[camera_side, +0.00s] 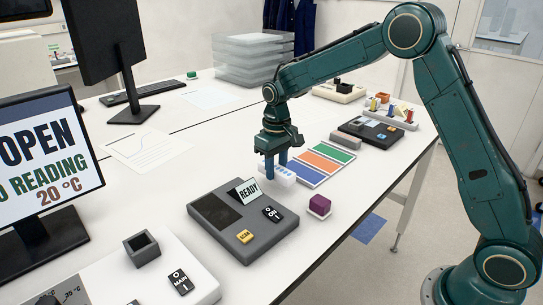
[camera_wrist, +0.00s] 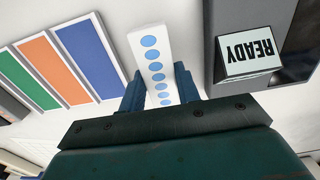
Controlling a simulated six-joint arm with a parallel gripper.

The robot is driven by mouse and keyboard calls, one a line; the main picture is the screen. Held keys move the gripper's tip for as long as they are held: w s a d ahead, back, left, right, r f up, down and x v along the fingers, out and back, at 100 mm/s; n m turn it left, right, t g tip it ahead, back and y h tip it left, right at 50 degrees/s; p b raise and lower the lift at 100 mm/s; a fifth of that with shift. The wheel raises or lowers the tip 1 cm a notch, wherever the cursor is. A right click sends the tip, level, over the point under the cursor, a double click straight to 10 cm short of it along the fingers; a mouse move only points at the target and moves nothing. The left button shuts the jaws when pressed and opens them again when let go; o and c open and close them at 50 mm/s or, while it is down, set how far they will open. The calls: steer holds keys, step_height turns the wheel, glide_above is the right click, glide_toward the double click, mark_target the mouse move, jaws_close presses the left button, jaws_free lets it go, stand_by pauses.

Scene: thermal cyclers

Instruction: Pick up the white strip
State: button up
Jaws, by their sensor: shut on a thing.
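The white strip (camera_wrist: 147,58) has a row of blue round spots along its top. In the wrist view it lies lengthwise between the two blue fingers of my gripper (camera_wrist: 158,76), one finger on each long side. In the side view my gripper (camera_side: 276,163) points straight down and is shut on the strip (camera_side: 288,180), which sits at or very near the white table top. I cannot tell whether there is a gap beneath it. The fingers hide part of the strip.
A grey device with a READY screen (camera_side: 246,192) stands close in front of the strip. Blue, orange and green panels (camera_side: 322,163) lie behind it. A purple cube (camera_side: 320,204) is to the right. A dark device (camera_side: 371,132) stands farther back.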

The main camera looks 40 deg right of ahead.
mark_target(276, 168)
step_height(276, 168, up, 17)
steer(key=shift+f, duration=0.15)
stand_by(0.8)
